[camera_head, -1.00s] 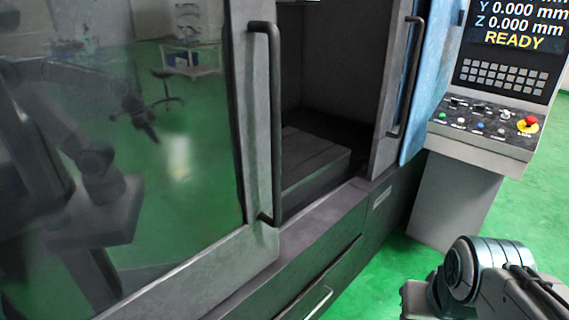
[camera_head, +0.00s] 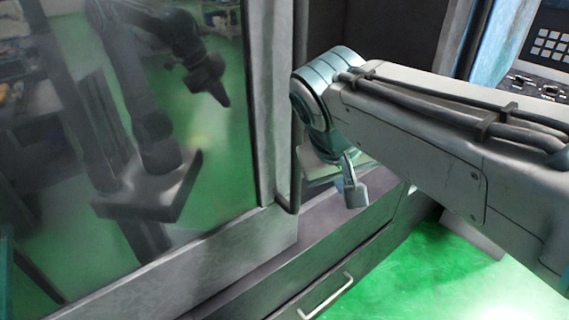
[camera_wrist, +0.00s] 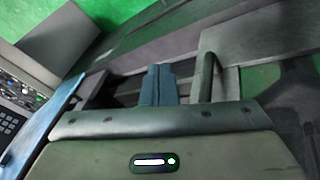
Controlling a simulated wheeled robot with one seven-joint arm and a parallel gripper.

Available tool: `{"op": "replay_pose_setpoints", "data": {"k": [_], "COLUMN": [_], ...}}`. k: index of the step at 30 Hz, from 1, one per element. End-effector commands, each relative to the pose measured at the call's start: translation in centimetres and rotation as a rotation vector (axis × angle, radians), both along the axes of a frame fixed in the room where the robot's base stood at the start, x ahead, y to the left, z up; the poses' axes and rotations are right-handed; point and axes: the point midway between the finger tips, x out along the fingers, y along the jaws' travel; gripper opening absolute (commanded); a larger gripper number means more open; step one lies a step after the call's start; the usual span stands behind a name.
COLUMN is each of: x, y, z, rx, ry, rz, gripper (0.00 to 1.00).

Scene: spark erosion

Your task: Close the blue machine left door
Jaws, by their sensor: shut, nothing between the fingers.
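The left door (camera_head: 262,120) of the machine is a grey-framed panel with a large reflective window, filling the left of the head view. It stands open, with the dark interior showing at its right edge. Its dark vertical handle (camera_head: 297,110) is partly hidden behind my arm. My gripper (camera_head: 352,188) is shut and empty, just right of the handle in front of the opening. In the wrist view the closed fingers (camera_wrist: 158,85) lie beside a dark bar (camera_wrist: 205,75) that looks like the handle, with a small gap between.
The machine's lower front has a drawer-like panel with a light handle (camera_head: 325,297). A blue panel edge (camera_head: 500,45) and the control console (camera_head: 548,45) stand at the right. The green floor (camera_head: 440,265) is clear at the lower right.

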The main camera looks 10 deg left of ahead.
Motion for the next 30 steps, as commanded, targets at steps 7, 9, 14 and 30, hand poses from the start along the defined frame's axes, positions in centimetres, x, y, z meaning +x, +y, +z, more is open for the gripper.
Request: {"op": "replay_pose_setpoints", "data": {"k": [7, 9, 14, 30], "x": [-0.5, -1.1, -1.9, 3.0], "y": [11.2, 13.2, 15.7, 14.8], "z": [3.7, 4.5, 5.6, -0.9], "rx": [-0.070, -0.075, -0.074, -0.077], "ry": [-0.127, -0.156, -0.194, -0.198], "rz": [0.135, 0.152, 0.167, 0.168], "gripper": [0.00, 0.00, 0.00, 0.00]}}
